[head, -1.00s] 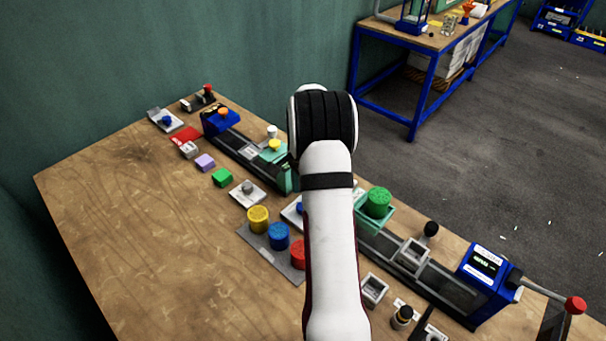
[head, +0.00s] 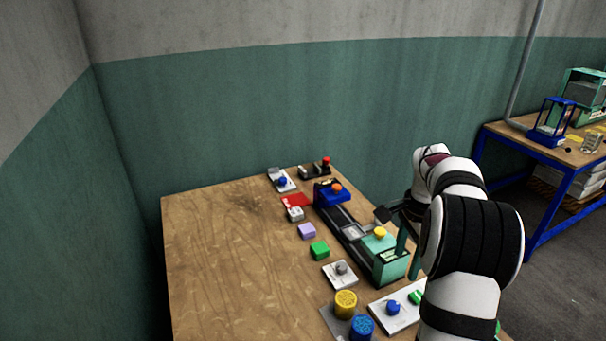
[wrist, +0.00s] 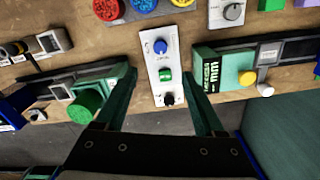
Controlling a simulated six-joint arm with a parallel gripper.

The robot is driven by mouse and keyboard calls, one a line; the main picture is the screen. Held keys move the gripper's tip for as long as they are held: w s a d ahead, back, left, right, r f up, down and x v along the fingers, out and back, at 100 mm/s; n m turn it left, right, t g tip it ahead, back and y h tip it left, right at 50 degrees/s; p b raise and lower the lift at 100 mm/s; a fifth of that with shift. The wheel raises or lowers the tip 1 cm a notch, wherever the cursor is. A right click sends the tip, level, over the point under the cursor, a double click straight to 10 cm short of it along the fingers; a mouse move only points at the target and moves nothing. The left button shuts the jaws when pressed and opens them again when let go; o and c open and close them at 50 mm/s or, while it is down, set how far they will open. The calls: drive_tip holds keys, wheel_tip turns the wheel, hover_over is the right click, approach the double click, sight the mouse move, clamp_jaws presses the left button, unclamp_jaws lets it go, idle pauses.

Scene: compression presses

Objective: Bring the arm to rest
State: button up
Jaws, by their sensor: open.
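My arm (head: 472,240) is bent at the right of the head view, over the far right side of the workbench. In the wrist view, my gripper (wrist: 160,66) has its two green fingers wide apart with nothing between them. It hangs above a white control panel (wrist: 151,69) with a blue knob, a green switch and a black knob. The panel shows beyond and between the fingers, apart from them. In the head view my arm hides part of the bench's right side, and the gripper is largely hidden.
The wooden workbench (head: 220,260) is bare on its left. A green press (head: 388,265) with a yellow button stands near the arm. Yellow (head: 345,303) and blue (head: 362,327) cylinders are at the front. A green cylinder (wrist: 86,105) is left of the gripper in the wrist view.

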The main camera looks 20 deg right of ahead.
drive_tip(key=s+a+r+n, duration=0.2)
drive_tip(key=a+r+n, duration=0.15)
drive_tip(key=a, duration=0.65)
drive_tip(key=s+a+r+n, duration=0.3)
drive_tip(key=a+n, duration=0.1)
drive_tip(key=a, duration=0.7)
drive_tip(key=s+a+f+n+y, duration=0.1)
drive_tip(key=s+a+f+n, duration=0.1)
drive_tip(key=s+a+n, duration=0.2)
drive_tip(key=s+a+f+n, duration=0.2)
drive_tip(key=s+a+n, duration=0.2)
drive_tip(key=s+a, duration=0.5)
drive_tip(key=s, duration=0.3)
drive_tip(key=shift+a+y, duration=0.3)
drive_tip(key=shift+y, duration=0.1)
